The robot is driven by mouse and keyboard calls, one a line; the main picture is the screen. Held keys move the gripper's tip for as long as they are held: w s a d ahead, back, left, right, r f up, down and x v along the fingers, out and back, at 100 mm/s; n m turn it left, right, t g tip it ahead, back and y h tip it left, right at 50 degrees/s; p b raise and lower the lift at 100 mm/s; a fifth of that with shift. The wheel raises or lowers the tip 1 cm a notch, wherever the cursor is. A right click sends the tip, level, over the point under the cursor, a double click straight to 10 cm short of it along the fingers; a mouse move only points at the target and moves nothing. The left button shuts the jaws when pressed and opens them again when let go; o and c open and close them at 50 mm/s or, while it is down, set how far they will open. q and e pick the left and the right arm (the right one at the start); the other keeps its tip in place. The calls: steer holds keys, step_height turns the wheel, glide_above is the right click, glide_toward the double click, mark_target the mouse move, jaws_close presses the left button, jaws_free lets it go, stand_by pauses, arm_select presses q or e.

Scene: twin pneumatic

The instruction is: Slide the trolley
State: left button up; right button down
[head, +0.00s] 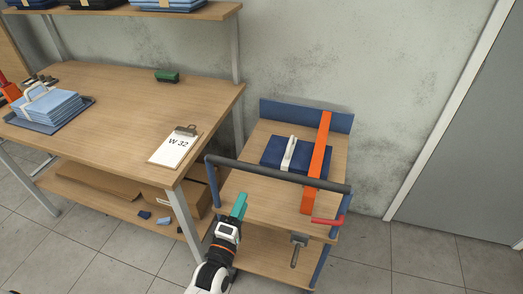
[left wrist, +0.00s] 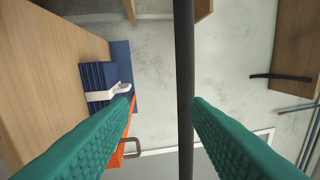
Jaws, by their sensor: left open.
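The trolley (head: 258,212) stands right of the workbench, with wooden decks, blue posts and a dark handle bar (head: 270,171) across its near side. On its top deck lie a folded navy stack (head: 275,151) with a white band and a long orange bar (head: 318,165). My left gripper (head: 239,205), with teal fingers, is open just in front of and below the handle bar in the head view. In the left wrist view, the handle bar (left wrist: 184,60) runs upright between the open fingers, nearer the right fingertip; contact cannot be told. My right gripper is not in view.
A red lever (head: 327,221) and grey clamp (head: 298,245) sit at the trolley's near right. Floor is clear toward the grey door (head: 465,130).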

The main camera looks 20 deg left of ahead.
mark_target(252, 166)
arm_select(q)
steer(key=shift+n+t, duration=0.5)
steer(key=shift+n, duration=0.1)
steer(key=w+r, duration=0.2)
steer(key=w+r+p, duration=0.1)
steer(key=w+r, duration=0.1)
steer(key=shift+w+a+r, duration=0.1)
steer(key=shift+w+a, duration=0.1)
steer(key=shift+w, duration=0.05)
steer(key=x, duration=0.6)
steer(key=shift+w+p, duration=0.1)
steer(key=shift+p, duration=0.25)
steer(key=shift+w, duration=0.7)
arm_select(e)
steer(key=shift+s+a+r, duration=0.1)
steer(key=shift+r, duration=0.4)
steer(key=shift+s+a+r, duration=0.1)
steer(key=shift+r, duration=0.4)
arm_select(q)
steer(key=shift+c, duration=0.4)
jaws_close()
